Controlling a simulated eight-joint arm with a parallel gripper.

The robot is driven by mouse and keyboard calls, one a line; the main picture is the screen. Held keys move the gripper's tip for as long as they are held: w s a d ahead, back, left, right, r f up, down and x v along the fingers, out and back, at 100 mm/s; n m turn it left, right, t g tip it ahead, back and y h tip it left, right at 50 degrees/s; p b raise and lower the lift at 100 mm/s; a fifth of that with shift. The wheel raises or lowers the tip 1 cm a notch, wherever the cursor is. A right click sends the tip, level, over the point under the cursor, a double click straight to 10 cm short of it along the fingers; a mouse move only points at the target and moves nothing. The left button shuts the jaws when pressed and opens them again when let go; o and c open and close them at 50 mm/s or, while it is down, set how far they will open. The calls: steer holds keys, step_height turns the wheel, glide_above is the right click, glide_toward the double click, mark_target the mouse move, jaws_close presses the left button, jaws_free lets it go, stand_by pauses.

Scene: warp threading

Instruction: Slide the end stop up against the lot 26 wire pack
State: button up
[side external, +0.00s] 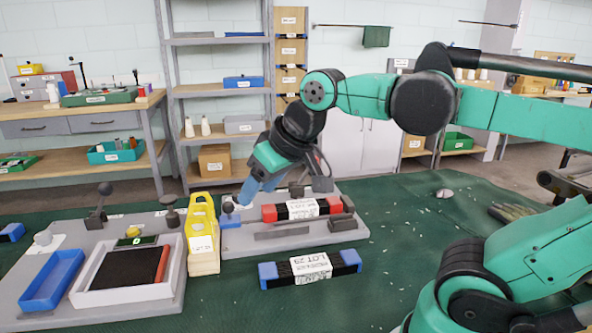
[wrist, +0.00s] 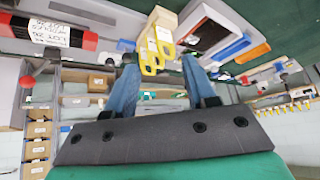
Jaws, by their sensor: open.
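The lot 26 wire pack (side external: 302,209), dark with red ends and a white label, lies on a grey fixture plate (side external: 350,238). Its label shows at the upper left of the wrist view (wrist: 48,33). Contact with the knob cannot be told.
A yellow-topped holder (side external: 203,235) stands close left of the plate. A blue-ended pack (side external: 310,268) labelled lot 29 lies in front on the green mat (side external: 400,240). Further left are a blue tray (side external: 52,281) and a white-framed tray (side external: 90,297).

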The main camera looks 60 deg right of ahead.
steer(key=w+d+r+m+g, duration=0.1)
steer(key=w+d+r+m, duration=0.15)
steer(key=w+r, duration=0.3)
steer(key=m+g+y, duration=0.1)
steer(key=m+g, duration=0.3)
steer(key=m, duration=0.4)
glide_above(229, 202)
steer(key=shift+f, duration=5.05)
steer(key=f, duration=0.6)
steer(key=shift+s+d+f, duration=0.2)
steer(key=shift+s+f, duration=0.1)
steer(key=f, duration=0.5)
steer(key=shift+w+a+f, duration=0.3)
steer(key=shift+w, duration=0.1)
jaws_close()
